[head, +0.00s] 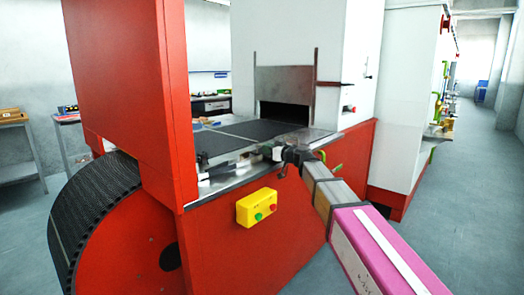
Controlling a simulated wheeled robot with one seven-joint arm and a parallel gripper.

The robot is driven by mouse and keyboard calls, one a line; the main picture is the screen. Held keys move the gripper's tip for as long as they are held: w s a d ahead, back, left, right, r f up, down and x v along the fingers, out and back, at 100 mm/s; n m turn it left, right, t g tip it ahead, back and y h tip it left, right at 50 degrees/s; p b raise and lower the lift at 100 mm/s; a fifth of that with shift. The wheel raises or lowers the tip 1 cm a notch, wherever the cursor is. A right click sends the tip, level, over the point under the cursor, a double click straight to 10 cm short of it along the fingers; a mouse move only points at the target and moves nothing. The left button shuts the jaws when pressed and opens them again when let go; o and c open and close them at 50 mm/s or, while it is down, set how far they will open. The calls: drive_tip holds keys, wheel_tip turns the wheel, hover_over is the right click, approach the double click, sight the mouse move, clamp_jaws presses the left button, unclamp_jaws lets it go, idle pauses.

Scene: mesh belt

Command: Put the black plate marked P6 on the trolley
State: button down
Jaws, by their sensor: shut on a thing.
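My gripper (266,153) is at the near right edge of the belt table, at the end of my arm, which comes in from the lower right. It is small in the picture and looks shut on the edge of a dark flat plate (222,143). The plate lies low and level, at or just above the belt surface; I cannot tell if it touches. No P6 mark is readable. I see no trolley that I can make out.
The dark mesh belt (262,129) runs into the white oven's opening. A red housing (130,90) stands close on the left, and a yellow button box (257,207) sticks out from the red front panel. Tables stand at far left. The floor at right is clear.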

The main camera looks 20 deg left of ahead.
drive_tip(key=shift+x, duration=0.9)
drive_tip(key=shift+w+a+f, duration=0.1)
drive_tip(key=shift+a+f, duration=0.05)
drive_tip(key=shift+a, duration=0.05)
drive_tip(key=shift+d+f, duration=0.1)
drive_tip(key=shift+d, duration=0.1)
drive_tip(key=c, duration=1.5)
unclamp_jaws()
drive_tip(key=shift+f, duration=0.15)
